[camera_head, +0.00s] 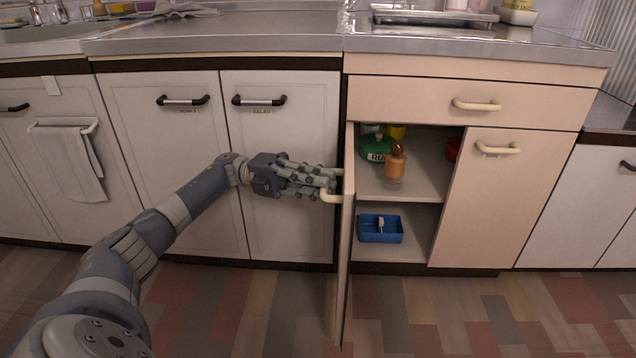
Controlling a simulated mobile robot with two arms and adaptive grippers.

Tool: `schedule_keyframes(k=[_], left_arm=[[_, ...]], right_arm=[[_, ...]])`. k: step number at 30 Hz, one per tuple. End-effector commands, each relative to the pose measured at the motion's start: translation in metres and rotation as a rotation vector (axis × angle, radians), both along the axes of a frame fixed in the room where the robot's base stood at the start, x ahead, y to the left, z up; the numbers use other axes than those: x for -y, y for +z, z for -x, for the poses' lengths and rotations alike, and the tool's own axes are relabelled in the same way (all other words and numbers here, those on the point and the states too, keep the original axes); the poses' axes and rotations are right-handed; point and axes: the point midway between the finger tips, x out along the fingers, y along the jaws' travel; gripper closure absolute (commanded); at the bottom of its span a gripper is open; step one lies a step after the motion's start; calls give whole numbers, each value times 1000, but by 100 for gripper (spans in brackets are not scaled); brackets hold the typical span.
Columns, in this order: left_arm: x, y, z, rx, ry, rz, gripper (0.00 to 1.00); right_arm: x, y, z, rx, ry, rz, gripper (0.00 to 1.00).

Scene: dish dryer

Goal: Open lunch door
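The cabinet door (347,250) under the beige drawer is swung wide open on its left side, seen nearly edge-on. Its cream handle (331,197) faces left. My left gripper (325,182) reaches in from the left with its fingers at this handle. The fingers overlap the handle in the picture, and I cannot tell whether they grip it. The open cabinet (420,178) shows two shelf levels inside. My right gripper is not in view.
An orange-brown bottle (395,164) and a green container (376,147) stand on the upper shelf. A blue tray (380,229) lies below. A shut beige door (490,200) is on the right. White cabinet doors (285,225) stand behind my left arm. The floor in front is clear.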

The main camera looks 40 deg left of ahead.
Motion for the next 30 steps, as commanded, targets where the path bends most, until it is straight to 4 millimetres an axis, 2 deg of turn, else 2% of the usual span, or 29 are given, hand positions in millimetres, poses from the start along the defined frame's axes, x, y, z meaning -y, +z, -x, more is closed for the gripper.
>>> schedule_keyframes(k=[1,2,14,30], left_arm=[[0,0,0,0,0,1,72],[0,0,0,0,0,1,68],[-3,0,0,1,0,1,68],[-63,-11,10,1,1,2,68]], right_arm=[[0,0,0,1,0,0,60],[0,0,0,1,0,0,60],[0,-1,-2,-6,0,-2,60],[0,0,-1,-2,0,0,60]])
